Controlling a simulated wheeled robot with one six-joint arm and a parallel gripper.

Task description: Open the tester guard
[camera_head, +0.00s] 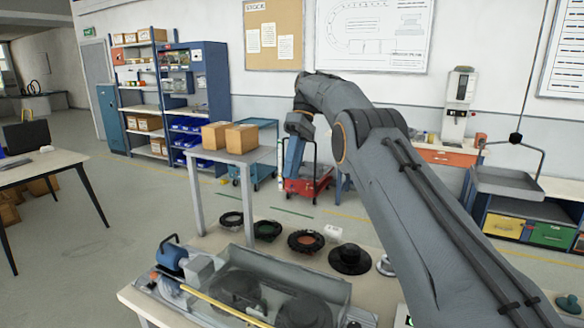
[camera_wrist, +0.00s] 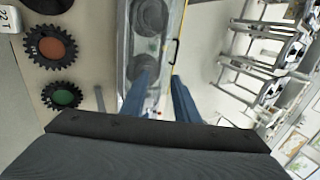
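The tester (camera_head: 200,268) stands on the near bench at the lower left of the head view, with a blue motor at its left end. Its clear guard (camera_head: 325,288) appears to lie down over dark round parts. A yellow bar (camera_head: 225,306) runs along the guard's near side. In the wrist view the guard (camera_wrist: 128,40) and the yellow bar (camera_wrist: 176,50) show beyond my fingertips. My gripper (camera_wrist: 160,84) is open and empty, its two blue fingers apart. In the head view my gripper (camera_head: 292,160) hangs fingers down, apart from the bar.
Black toothed rings (camera_head: 306,241) and a black hub (camera_head: 350,259) lie on the bench behind the tester. A raised stand (camera_head: 195,190) with two cardboard boxes (camera_head: 228,135) rises behind it. A red cart (camera_head: 305,186) stands on the floor beyond.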

